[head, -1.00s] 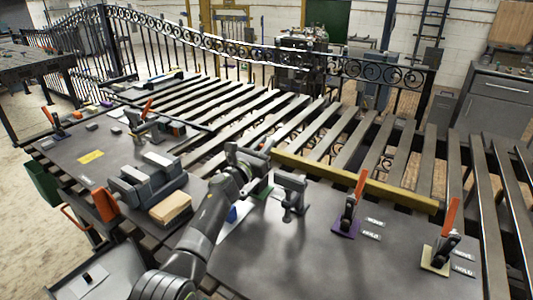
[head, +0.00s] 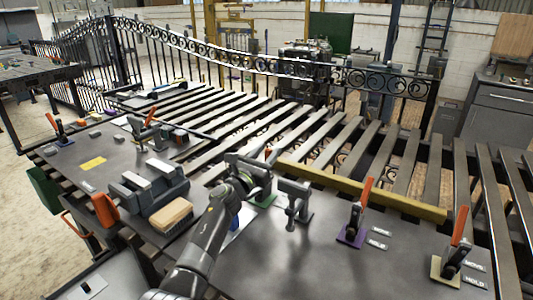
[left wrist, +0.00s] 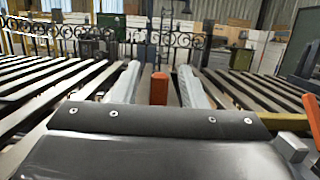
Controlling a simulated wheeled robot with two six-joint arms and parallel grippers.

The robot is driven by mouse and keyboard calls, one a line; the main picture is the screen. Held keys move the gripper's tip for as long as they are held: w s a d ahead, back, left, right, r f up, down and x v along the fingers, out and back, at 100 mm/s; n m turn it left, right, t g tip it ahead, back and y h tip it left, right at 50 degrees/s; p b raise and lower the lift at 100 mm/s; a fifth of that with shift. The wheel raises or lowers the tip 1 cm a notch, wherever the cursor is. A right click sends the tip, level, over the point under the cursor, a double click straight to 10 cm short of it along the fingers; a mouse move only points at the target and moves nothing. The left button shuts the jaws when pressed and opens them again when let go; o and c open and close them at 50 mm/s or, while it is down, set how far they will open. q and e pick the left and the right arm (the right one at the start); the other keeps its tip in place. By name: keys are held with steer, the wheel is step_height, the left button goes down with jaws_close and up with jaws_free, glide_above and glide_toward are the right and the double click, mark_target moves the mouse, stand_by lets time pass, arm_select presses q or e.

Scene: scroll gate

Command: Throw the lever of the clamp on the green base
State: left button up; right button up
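The clamp on the green base (head: 265,199) is mostly hidden behind my left gripper (head: 262,160) in the head view. Its orange lever tip (head: 268,152) shows at the gripper's fingers. In the left wrist view the orange lever (left wrist: 159,88) stands upright between the two pale fingers, with a gap on each side. The left gripper is open around the lever and not shut on it. My right gripper is in neither view.
A clamp on a purple base (head: 351,236) and one on a yellowish base (head: 445,270) stand to the right, orange levers up. A grey post-like fixture (head: 293,197) stands just right of my gripper. A grey vise (head: 150,185) and a brush (head: 171,214) are left.

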arm_select(q)
steer(key=shift+s, duration=0.1)
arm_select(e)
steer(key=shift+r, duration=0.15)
